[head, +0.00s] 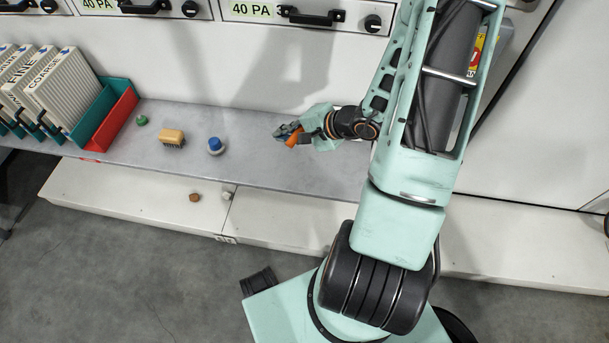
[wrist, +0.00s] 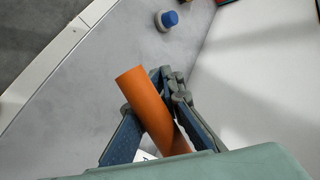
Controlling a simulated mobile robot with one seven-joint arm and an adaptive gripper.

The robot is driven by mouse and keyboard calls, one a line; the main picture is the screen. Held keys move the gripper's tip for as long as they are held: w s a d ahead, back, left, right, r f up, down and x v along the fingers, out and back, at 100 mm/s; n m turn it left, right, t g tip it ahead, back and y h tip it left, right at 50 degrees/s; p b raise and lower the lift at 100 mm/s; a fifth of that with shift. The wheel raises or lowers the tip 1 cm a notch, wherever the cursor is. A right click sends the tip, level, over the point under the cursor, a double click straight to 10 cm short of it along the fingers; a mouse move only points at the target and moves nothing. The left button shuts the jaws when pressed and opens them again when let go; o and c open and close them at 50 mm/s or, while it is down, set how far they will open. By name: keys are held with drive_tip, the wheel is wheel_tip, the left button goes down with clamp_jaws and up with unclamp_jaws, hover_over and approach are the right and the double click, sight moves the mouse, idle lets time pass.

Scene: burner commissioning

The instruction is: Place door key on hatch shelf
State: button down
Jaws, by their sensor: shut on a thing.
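My gripper (head: 285,131) is shut on an orange cylindrical piece, which I take to be the door key (head: 294,138). In the wrist view, the orange piece (wrist: 145,98) sits tilted between the blue-grey fingers of my gripper (wrist: 155,92); its lower end is hidden by the gripper body. A long grey shelf (head: 260,174) runs along the white wall, and I take it to be the hatch shelf. My gripper is over the right part of this shelf. I cannot tell the height of the orange piece above it.
A blue-topped knob (head: 215,146), a yellow brush (head: 172,138) and a green piece (head: 142,120) stand on the shelf left of my gripper. A red bin (head: 112,122) and filter panels (head: 62,90) are further left. Small brown (head: 195,197) and whitish (head: 228,191) pieces lie lower down.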

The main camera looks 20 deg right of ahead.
sight(296, 162)
drive_tip(key=shift+n+h, duration=0.3)
drive_tip(key=shift+n, duration=0.2)
drive_tip(key=shift+w+d+f+b, duration=0.2)
drive_tip(key=shift+d+f+b, duration=0.4)
drive_tip(key=shift+f+b, duration=1.1)
drive_tip(key=shift+w+d+f+b, duration=0.2)
drive_tip(key=shift+d+f+b, duration=0.7)
drive_tip(key=shift+f, duration=1.35)
drive_tip(key=shift+w+d+f+b, duration=0.2)
drive_tip(key=shift+d+f+b, duration=0.1)
drive_tip(key=shift+f+b, duration=1.55)
drive_tip(key=c, duration=2.2)
unclamp_jaws()
drive_tip(key=shift+f, duration=0.1)
drive_tip(key=shift+p+v, duration=1.4)
drive_tip(key=shift+v, duration=2.65)
